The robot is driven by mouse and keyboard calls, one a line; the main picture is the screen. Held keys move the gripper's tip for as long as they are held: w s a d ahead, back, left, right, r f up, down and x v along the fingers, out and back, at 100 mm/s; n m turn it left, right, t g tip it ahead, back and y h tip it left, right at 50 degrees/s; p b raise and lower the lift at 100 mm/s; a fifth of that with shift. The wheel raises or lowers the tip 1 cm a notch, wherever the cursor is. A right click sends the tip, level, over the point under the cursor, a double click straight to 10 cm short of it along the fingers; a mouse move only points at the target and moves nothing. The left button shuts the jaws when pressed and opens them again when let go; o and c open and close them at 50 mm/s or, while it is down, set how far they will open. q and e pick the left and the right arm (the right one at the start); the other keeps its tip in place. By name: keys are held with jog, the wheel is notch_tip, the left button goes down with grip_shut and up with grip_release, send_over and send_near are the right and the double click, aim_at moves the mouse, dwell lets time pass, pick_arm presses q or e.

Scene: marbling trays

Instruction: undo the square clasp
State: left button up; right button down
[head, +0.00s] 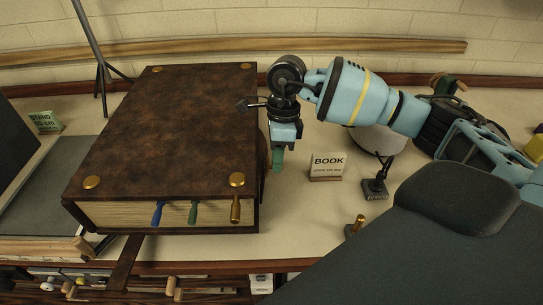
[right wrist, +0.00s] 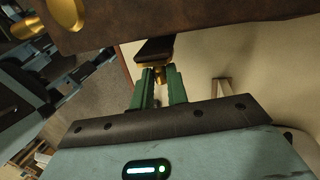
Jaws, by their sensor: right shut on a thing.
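A large book (head: 170,115) with a brown leather cover and round brass studs lies closed on the bench. My right gripper (head: 277,160) is at the book's right edge, pointing down, in the head view. In the right wrist view, its green fingers (right wrist: 160,88) are shut on the brass part of a clasp (right wrist: 155,50), just under the cover's edge. The clasp has a dark, squarish top. The head view does not show this clasp clearly, as the gripper and the cover's edge hide it. My left gripper is not in view.
Blue, green (head: 193,211) and brass tabs stick out of the book's front. A dark strap (head: 126,262) hangs over the bench's front edge. A "BOOK" sign (head: 327,166) and a small dark stand (head: 375,188) are to the gripper's right. A tripod (head: 103,75) stands behind.

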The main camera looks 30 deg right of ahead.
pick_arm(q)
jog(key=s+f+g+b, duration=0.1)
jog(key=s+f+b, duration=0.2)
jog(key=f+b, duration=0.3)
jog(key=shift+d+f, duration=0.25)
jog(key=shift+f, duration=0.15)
pick_arm(e)
jog(key=s+d+f+t+y, duration=0.3)
jog(key=d+f+y, duration=0.1)
jog(key=d+y, duration=0.1)
jog(key=shift+s+d+n, duration=0.25)
jog(key=shift+d+n, duration=0.05)
jog(key=shift+d, duration=0.05)
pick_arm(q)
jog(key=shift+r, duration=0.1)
